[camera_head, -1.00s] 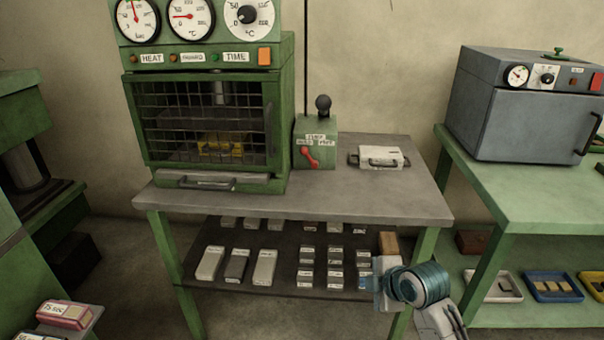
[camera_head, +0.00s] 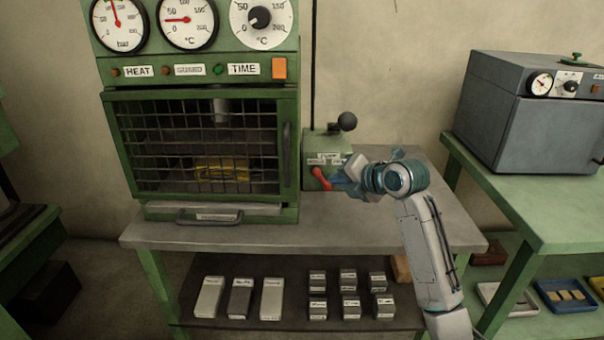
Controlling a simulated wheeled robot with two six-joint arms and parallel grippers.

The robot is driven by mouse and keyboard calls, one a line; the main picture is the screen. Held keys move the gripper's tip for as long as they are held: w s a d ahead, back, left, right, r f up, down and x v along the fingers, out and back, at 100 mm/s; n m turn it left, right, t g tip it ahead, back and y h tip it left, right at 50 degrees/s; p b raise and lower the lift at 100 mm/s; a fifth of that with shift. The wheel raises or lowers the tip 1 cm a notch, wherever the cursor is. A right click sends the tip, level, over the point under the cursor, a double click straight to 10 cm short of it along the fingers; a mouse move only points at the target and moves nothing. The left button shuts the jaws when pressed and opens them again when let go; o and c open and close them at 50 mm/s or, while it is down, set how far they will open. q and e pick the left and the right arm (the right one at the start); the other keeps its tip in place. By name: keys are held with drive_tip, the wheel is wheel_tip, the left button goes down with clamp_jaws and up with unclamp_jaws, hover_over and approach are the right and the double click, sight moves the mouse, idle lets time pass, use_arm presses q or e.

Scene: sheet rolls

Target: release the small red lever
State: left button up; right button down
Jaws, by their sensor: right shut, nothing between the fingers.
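The small red lever (camera_head: 320,178) is on the front of the green valve box (camera_head: 312,148) that stands on the table beside the caged press. My right gripper (camera_head: 340,182) is at the front right of this box, its shut fingers at or very near the lever. Nothing is seen between the fingers, and I cannot tell whether they touch the lever. The gripper and wrist hide the box's lower right part. My left gripper is not in view.
The green press (camera_head: 104,140) with its closed wire guard (camera_head: 160,150) stands left of the box. A grey oven (camera_head: 480,110) is on the green table at right. Several metal blocks (camera_head: 240,298) lie on the lower shelf. The grey tabletop's front strip (camera_head: 300,238) is clear.

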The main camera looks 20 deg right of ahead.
sight(321, 178)
drive_tip(key=x, duration=0.9)
drive_tip(key=shift+s, duration=0.1)
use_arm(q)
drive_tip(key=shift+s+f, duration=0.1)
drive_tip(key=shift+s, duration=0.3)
use_arm(e)
drive_tip(key=shift+w+a+f, duration=0.1)
drive_tip(key=shift+w+f, duration=0.05)
drive_tip(key=shift+w, duration=0.1)
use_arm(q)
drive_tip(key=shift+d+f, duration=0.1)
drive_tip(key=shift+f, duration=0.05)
